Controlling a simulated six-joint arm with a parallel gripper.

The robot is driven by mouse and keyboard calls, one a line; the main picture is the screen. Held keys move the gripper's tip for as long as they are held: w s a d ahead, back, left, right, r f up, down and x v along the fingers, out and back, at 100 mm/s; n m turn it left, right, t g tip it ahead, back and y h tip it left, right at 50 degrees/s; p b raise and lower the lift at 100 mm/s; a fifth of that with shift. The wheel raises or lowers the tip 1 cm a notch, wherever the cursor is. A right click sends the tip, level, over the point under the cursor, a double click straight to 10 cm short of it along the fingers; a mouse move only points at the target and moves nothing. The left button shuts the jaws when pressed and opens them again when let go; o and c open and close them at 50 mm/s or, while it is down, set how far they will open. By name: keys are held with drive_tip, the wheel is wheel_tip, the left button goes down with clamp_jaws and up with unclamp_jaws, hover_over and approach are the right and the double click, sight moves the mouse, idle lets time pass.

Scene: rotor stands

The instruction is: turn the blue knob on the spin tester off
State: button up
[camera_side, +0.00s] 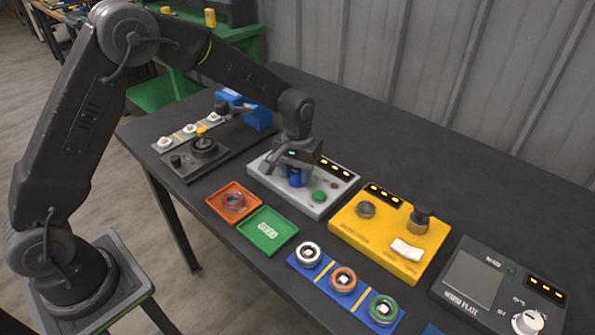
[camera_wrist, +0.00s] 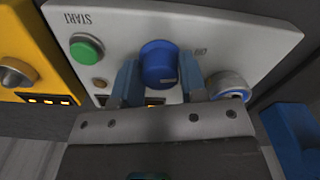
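The spin tester (camera_side: 330,200) is a light grey box in the middle of the table. It has a green button marked START (camera_wrist: 87,48), a small amber lamp and a row of lit yellow lights (camera_side: 335,169). Its blue knob (camera_wrist: 158,64) is in the upper middle of the wrist view, with a pale mark on its lower right. The knob is partly hidden under my gripper in the side view (camera_side: 296,181). My gripper (camera_wrist: 159,68) points down over the tester, its fingers on either side of the knob, seemingly with narrow gaps.
A round metal fitting (camera_wrist: 229,84) sits on the tester beside the knob. A yellow box (camera_side: 375,235) with knobs stands to the right. An orange tray (camera_side: 215,207) and a green tray (camera_side: 268,246) lie in front. A dark stand (camera_side: 185,172) is at left.

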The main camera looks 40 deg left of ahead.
sight(296, 172)
drive_tip(key=o, duration=0.4)
drive_tip(key=shift+c, duration=0.2)
wheel_tip(296, 172, up, 14)
idle(0.5)
drive_tip(key=s+a+r+m+t, duration=0.25)
drive_tip(key=s+r, duration=0.55)
drive_tip(key=s, duration=0.6)
drive_tip(key=s+a+f+t, duration=0.1)
drive_tip(key=s+f+t, duration=0.1)
drive_tip(key=s, duration=1)
drive_tip(key=shift+s+a+m+t, duration=0.25)
drive_tip(key=shift+m+t, duration=0.1)
drive_tip(key=shift+t, duration=0.2)
